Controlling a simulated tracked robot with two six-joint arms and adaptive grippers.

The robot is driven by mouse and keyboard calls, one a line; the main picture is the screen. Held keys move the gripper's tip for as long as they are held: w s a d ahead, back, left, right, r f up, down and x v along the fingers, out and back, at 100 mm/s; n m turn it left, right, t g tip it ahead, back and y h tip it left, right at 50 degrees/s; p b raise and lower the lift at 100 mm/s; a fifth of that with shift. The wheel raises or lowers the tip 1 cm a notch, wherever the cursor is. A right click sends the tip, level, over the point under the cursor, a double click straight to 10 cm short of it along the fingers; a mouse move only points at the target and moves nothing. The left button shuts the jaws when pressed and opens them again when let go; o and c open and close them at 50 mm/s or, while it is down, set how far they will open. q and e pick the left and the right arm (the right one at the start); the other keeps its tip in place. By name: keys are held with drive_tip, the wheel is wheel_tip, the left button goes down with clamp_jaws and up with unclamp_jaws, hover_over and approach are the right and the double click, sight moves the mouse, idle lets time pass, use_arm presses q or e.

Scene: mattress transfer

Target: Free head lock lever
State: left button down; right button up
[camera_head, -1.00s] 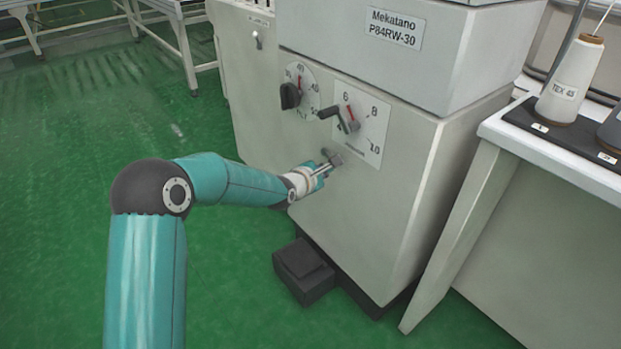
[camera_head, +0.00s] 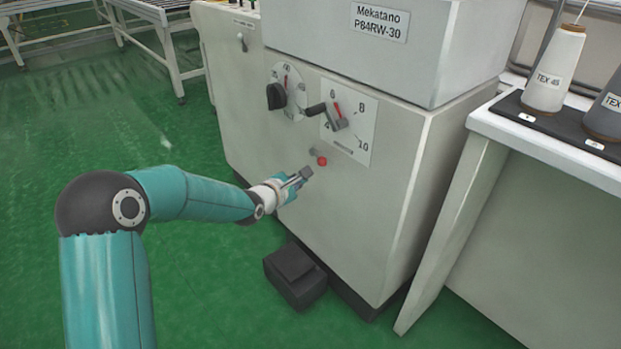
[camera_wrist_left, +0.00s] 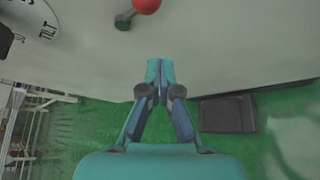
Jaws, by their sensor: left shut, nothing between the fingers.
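A small lever with a red ball knob (camera_head: 321,160) and a grey pivot sits on the machine's front face, below the numbered dial; no label on it can be read. In the left wrist view the red knob (camera_wrist_left: 146,5) is cut by the top edge, with the lever's dark stub (camera_wrist_left: 124,22) beside it. My left gripper (camera_head: 305,174) is shut and empty, just below and left of the knob, apart from it in the picture. Its closed fingertips (camera_wrist_left: 160,66) point at the bare panel below the lever. My right gripper is in neither view.
The pale machine (camera_head: 350,215) carries a dial with a dark crank (camera_head: 332,117) and a tilt knob (camera_head: 277,96) above the lever. A black block (camera_head: 295,275) lies on the floor at its foot. A table with thread cones (camera_head: 553,70) stands right. Green floor is open left.

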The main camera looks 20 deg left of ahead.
use_arm(q)
drive_tip(key=v, duration=0.3)
drive_tip(key=a+p+v, duration=0.1)
drive_tip(key=v, duration=0.1)
drive_tip(key=shift+w+r, duration=0.1)
drive_tip(key=shift+r, duration=0.2)
